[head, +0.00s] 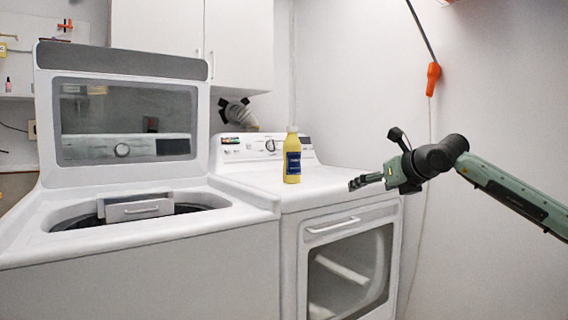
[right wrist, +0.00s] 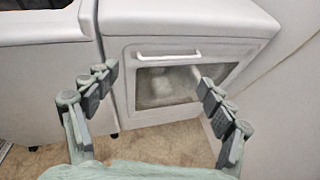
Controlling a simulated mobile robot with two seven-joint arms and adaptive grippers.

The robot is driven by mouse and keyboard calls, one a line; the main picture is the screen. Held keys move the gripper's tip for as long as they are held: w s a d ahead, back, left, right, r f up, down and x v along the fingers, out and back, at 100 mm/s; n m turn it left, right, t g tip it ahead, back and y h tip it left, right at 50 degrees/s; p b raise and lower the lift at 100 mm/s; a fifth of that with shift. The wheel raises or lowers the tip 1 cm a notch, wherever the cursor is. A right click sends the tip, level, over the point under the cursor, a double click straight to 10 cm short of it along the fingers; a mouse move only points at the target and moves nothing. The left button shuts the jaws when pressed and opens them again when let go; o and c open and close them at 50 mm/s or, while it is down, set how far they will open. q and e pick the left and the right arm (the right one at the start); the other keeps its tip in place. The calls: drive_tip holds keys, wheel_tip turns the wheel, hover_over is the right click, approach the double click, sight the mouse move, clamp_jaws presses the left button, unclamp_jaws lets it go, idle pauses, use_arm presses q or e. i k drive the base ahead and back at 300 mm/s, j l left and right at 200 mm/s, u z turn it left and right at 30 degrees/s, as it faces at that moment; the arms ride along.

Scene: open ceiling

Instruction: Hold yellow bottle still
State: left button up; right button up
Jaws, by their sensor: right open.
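The yellow bottle (head: 292,156) has a white cap and a dark blue label. The bottle is not in the right wrist view. My left gripper is not in view.
A washer (head: 150,262) with its lid (head: 122,120) raised stands left of the dryer. A silver vent duct (head: 240,115) is behind the dryer. A cord with an orange handle (head: 433,78) hangs by the right wall. The dryer top around the bottle is clear.

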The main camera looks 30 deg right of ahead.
sight(292, 144)
drive_tip(key=i, duration=1.2)
drive_tip(key=i+l, duration=0.15)
drive_tip(key=l, duration=0.15)
